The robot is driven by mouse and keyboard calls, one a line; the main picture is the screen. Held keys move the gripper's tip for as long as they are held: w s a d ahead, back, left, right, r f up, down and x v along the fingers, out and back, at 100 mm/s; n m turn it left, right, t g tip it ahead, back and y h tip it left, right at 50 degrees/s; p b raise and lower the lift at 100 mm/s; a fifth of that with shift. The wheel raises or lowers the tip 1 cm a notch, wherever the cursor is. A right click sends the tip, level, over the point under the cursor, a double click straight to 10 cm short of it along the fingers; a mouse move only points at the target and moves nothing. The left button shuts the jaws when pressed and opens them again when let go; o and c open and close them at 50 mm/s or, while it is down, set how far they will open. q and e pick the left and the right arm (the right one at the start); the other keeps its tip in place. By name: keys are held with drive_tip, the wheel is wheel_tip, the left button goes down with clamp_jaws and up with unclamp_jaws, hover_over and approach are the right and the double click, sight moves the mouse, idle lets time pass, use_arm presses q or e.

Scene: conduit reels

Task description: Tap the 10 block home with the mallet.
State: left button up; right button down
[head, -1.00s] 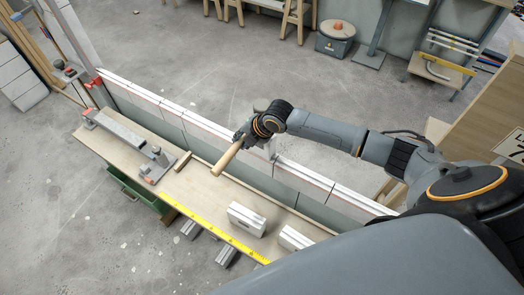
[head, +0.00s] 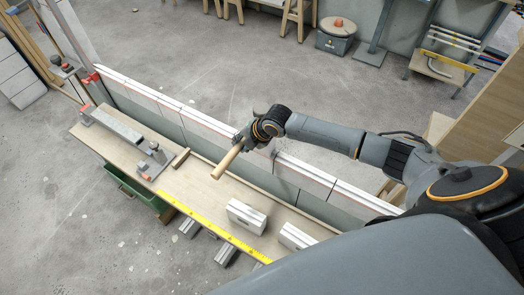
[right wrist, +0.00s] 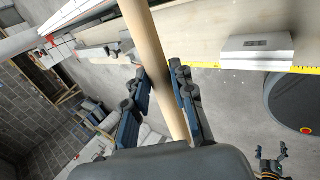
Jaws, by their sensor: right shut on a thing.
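My right gripper (head: 241,141) is shut on a pale round wooden handle (head: 226,163), taken as the mallet's, above the long bench. In the right wrist view the handle (right wrist: 150,40) runs between the fingers (right wrist: 160,88). No mallet head can be made out. I cannot tell which is the 10 block; no number is readable. Two loose white blocks, one nearer the middle (head: 246,215) and one to its right (head: 297,236), lie on the bench. My left gripper (right wrist: 270,157) shows open and empty in the right wrist view.
The bench (head: 196,188) carries a yellow measuring strip (head: 215,232) along its near edge. A grey clamp-like fixture (head: 120,127) and a short wooden piece (head: 180,158) lie at its left. A green drawer (head: 133,189) sticks out below. Bare bench lies under the handle.

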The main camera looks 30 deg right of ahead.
drive_tip(key=shift+r+p, duration=1.9)
drive_tip(key=shift+r, duration=0.4)
drive_tip(key=shift+f, duration=0.1)
wheel_tip(320, 180, up, 5)
drive_tip(key=p, duration=0.4)
